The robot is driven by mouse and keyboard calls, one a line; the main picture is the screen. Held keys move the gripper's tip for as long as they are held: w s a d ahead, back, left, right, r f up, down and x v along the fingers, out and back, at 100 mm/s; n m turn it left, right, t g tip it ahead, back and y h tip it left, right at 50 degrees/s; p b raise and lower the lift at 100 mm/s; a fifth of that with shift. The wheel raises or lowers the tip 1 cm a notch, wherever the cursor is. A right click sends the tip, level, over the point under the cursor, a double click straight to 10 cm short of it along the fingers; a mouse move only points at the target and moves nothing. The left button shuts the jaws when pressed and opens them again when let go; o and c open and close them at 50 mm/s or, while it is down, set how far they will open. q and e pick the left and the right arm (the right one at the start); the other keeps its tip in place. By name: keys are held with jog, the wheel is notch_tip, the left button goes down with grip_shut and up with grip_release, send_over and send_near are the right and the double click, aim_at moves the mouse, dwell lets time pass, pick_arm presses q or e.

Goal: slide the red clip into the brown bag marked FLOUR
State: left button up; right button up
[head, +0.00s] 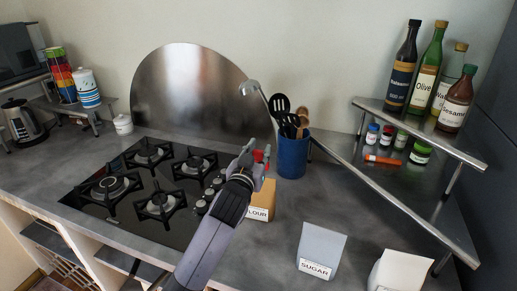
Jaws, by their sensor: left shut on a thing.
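The brown bag marked FLOUR (264,199) stands on the counter right of the hob, partly hidden behind my left arm; its label reads "LOUR" from here. My left gripper (257,158) is above the bag, at its back edge in the picture. It is shut on the red clip (259,156), which shows as a small red patch by the fingers. Most of the clip is hidden, and I cannot tell whether it touches the bag. My right gripper is not in view.
A blue utensil pot (292,156) stands close behind the bag. A white SUGAR bag (321,252) and another pale bag (400,272) stand to the right front. A black gas hob (150,185) lies left. A metal corner shelf (420,135) holds bottles and jars.

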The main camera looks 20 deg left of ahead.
pick_arm(q)
jog(key=shift+f+b, duration=0.5)
jog(key=shift+f, duration=0.6)
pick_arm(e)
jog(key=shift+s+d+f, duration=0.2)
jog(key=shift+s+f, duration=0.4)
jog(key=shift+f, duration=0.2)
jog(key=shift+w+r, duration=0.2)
pick_arm(q)
jog(key=shift+p, duration=0.6)
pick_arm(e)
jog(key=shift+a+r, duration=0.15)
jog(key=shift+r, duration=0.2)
pick_arm(q)
jog(key=shift+f+b, duration=1.1)
jog(key=shift+f, duration=0.55)
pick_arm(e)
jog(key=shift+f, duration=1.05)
pick_arm(q)
jog(key=o, duration=1)
jog(key=shift+o, duration=0.2)
jog(key=s, duration=1.2)
jog(key=shift+d, duration=0.15)
